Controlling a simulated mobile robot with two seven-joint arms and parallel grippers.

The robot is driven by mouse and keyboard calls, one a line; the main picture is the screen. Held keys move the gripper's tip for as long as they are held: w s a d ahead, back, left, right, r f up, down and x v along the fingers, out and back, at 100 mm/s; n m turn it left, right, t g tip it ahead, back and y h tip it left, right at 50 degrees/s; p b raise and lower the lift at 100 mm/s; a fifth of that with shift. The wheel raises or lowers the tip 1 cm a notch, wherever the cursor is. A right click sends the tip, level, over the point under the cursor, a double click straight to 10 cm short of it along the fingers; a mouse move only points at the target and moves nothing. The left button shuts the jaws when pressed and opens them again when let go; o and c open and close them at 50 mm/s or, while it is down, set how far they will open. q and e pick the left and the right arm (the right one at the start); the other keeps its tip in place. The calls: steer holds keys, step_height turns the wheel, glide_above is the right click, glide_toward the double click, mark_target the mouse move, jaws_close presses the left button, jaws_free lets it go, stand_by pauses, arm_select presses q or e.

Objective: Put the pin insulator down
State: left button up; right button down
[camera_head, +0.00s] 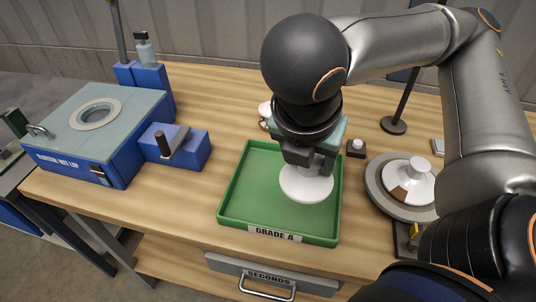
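The pin insulator (306,186) shows as a wide white disc in the green tray (240,208) labelled "GRADE A". It lies in the tray's right half, seemingly level; whether it touches the floor is hard to tell. My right gripper (311,164) points down straight over it, its dark fingers at the insulator's top. The fingers and wrist hide the upper part of the insulator, and no gap between fingers is visible, so I cannot tell whether they grip it. My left gripper is not in view.
Another white insulator with a brown patch (411,182) sits on a round grey plate (380,198) at right. A blue box (105,140) with a round opening stands left. A teal object and a small white piece (264,109) are partly hidden behind my wrist. Below is a "SECONDS" drawer (270,275).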

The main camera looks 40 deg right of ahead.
steer(key=w+p, duration=0.1)
steer(key=p, duration=0.1)
steer(key=shift+w+f+p, duration=0.15)
steer(key=shift+w+p, duration=0.1)
steer(key=shift+p, duration=0.15)
steer(key=w+f+b, duration=0.4)
steer(key=w+f, duration=0.8)
steer(key=shift+f, duration=0.2)
steer(key=shift+f, duration=0.1)
steer(key=shift+c, duration=0.8)
jaws_free()
steer(key=shift+s+f, duration=0.1)
